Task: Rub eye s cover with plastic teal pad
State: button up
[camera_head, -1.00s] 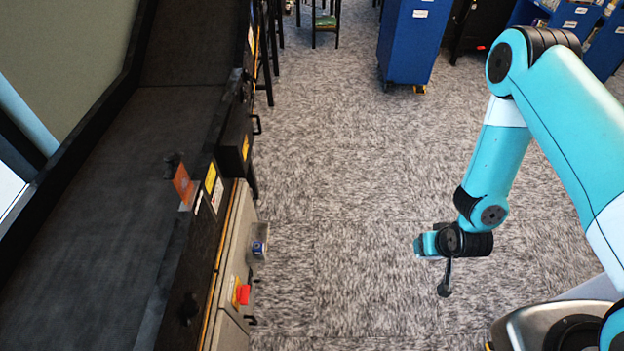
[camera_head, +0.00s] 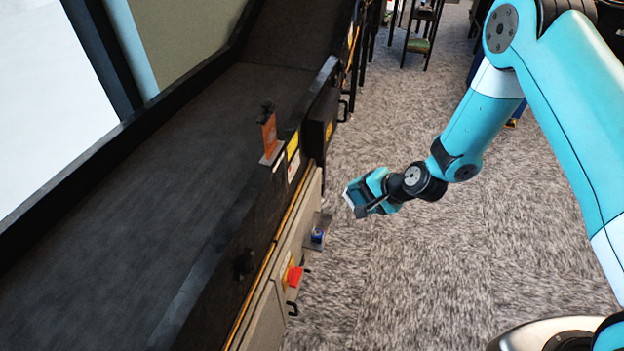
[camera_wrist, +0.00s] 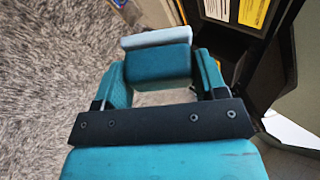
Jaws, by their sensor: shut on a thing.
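My gripper (camera_head: 368,192) is shut on a teal pad (camera_wrist: 158,66). The pad is a block with a pale, light-blue layer (camera_wrist: 158,38) on its far side, held between the two fingers in the wrist view. In the head view, the pad's pale face (camera_head: 348,198) points left toward the conveyor's side, with a gap between. A small blue device (camera_head: 318,236) sits on a grey bracket on the conveyor's side, below and left of my gripper. It may be the eye; its cover is too small to make out.
A black conveyor (camera_head: 150,210) fills the left side. An orange plate (camera_head: 269,135) stands on its rail. A red button (camera_head: 293,276) and a dark box (camera_head: 320,125) stick out from its side. Carpet (camera_head: 430,270) lies clear to the right.

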jog(key=w+a+r+m+t+y+b, duration=0.2)
jog(key=w+a+r+y, duration=0.1)
jog(key=a, duration=0.6)
jog(key=w+a+r+m+t+y+b, duration=0.1)
jog(key=w+a+r+t+y+b, duration=0.2)
jog(key=a, duration=0.5)
jog(key=shift+w+a+r+m, duration=0.4)
jog(key=shift+w+r, duration=0.35)
jog(key=shift+r, duration=0.6)
jog(key=shift+w+a+p, duration=0.25)
jog(key=shift+a+p, duration=0.25)
jog(key=shift+a, duration=0.35)
jog(key=shift+w, duration=0.1)
